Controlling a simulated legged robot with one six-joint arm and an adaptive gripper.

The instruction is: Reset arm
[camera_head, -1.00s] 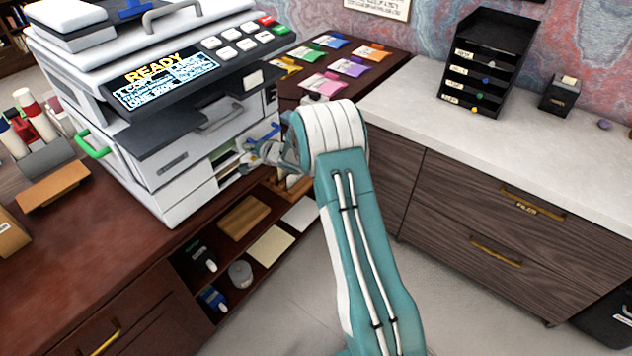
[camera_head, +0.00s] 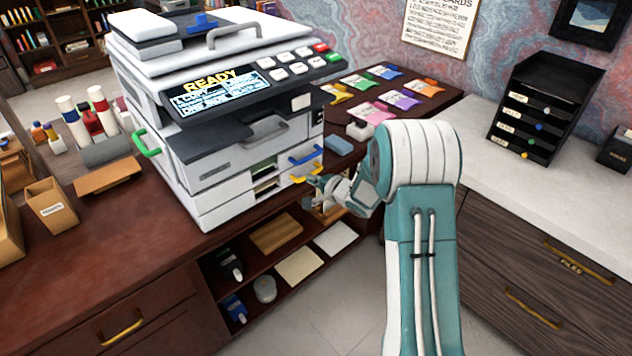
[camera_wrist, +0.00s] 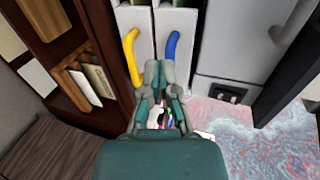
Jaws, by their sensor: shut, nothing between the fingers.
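My gripper (camera_head: 318,182) is at the right side of the large white copier (camera_head: 225,205), close to its yellow handle (camera_head: 306,174). A blue handle (camera_head: 305,153) sits just above the yellow one. In the wrist view my gripper (camera_wrist: 160,68) points at the copier's side, with its fingers together and nothing between them. There the yellow handle (camera_wrist: 130,57) is left of the fingertips and the blue handle (camera_wrist: 172,44) is right of them. The fingers appear apart from the yellow handle; contact with the blue one cannot be told.
The copier stands on a dark red desk (camera_head: 110,225) with open shelves below. Coloured packets (camera_head: 398,99) lie behind it. A black drawer organiser (camera_head: 545,105) stands on the white counter (camera_head: 500,170) at right. Open floor (camera_head: 330,300) lies in front.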

